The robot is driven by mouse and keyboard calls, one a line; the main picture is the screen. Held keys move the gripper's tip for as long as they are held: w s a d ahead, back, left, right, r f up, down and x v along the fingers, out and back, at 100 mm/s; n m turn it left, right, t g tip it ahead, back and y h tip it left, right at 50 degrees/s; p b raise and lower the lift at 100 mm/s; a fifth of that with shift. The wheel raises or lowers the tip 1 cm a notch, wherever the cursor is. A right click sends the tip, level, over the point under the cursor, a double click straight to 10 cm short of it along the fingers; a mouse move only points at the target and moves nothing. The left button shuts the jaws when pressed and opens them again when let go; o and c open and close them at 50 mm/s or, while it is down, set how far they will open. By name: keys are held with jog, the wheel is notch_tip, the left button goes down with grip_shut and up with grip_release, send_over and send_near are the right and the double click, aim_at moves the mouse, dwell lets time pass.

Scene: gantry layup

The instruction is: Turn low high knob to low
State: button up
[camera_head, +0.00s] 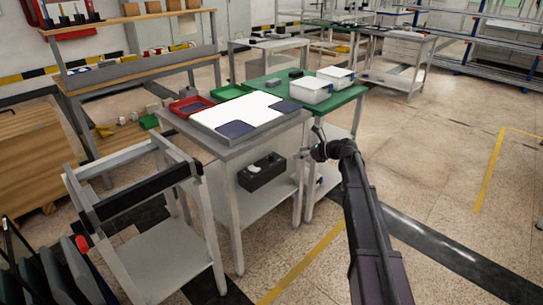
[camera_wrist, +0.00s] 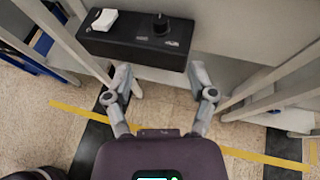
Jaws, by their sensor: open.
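Small labels lie beside the knob, too small to read. Which way the knob points is not clear. My gripper (camera_wrist: 163,85) is open and empty, its two fingers spread apart just in front of the box's near face. The knob lies beyond the fingertips, untouched. In the head view my arm reaches to the table's right side.
The grey table (camera_head: 225,151) carries a white panel (camera_head: 240,115) with dark blue pads, and a red tray (camera_head: 190,106). Table legs flank the box. The floor to the right is open.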

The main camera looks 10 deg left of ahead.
aim_at(272, 155)
jog(key=shift+a+f, duration=0.1)
jog(key=b+x, duration=0.4)
jog(key=x, duration=0.7)
jog(key=shift+w+a+f+b, duration=0.1)
jog(key=shift+w+f+b, duration=0.1)
jog(key=shift+b, duration=0.15)
jog(key=shift+b+x, duration=0.3)
jog(key=shift+x, duration=0.75)
jog(key=shift+r, duration=0.1)
jog(key=shift+s, duration=0.1)
grip_shut()
